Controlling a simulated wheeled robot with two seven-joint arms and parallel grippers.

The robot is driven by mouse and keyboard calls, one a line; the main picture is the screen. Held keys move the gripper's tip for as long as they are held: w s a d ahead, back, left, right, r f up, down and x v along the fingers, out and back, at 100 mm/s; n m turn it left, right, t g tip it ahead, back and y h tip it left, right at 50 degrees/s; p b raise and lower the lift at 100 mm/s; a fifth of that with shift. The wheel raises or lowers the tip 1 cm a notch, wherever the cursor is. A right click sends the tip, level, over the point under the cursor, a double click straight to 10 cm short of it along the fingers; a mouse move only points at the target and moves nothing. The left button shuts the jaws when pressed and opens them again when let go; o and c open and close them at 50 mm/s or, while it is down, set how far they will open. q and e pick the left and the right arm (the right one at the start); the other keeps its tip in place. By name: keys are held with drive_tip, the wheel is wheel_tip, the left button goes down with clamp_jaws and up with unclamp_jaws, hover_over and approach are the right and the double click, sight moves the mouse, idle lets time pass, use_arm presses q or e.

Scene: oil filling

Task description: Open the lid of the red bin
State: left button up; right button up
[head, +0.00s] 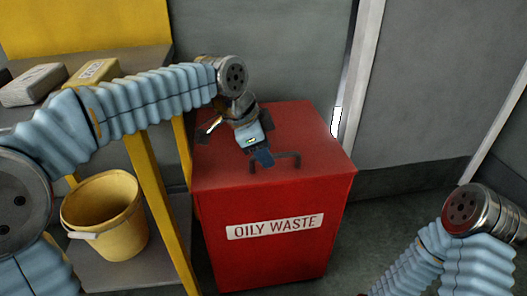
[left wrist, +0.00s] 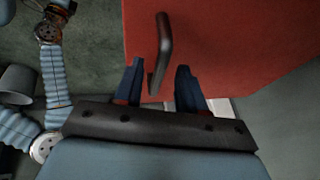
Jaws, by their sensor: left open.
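The red bin (head: 270,222), labelled "OILY WASTE", stands on the floor in the middle of the head view. Its lid (head: 318,150) is shut and carries a dark bar handle (head: 290,158) near the front edge. My left gripper (head: 262,157) is over the lid, close beside the handle. In the left wrist view, my left gripper (left wrist: 160,82) is open, and the near end of the handle (left wrist: 163,50) shows between its fingertips. I cannot tell whether they touch. My right arm shows at the lower right of the head view, but its gripper fingers are out of view.
A yellow-legged bench (head: 158,180) stands just left of the bin, with a yellow bucket (head: 105,218) on its lower shelf. A yellow box (head: 92,73) and a grey box (head: 34,85) lie on its top. A grey wall is behind; floor at the right is clear.

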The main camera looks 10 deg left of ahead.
use_arm(q)
clamp_jaws()
idle(0.4)
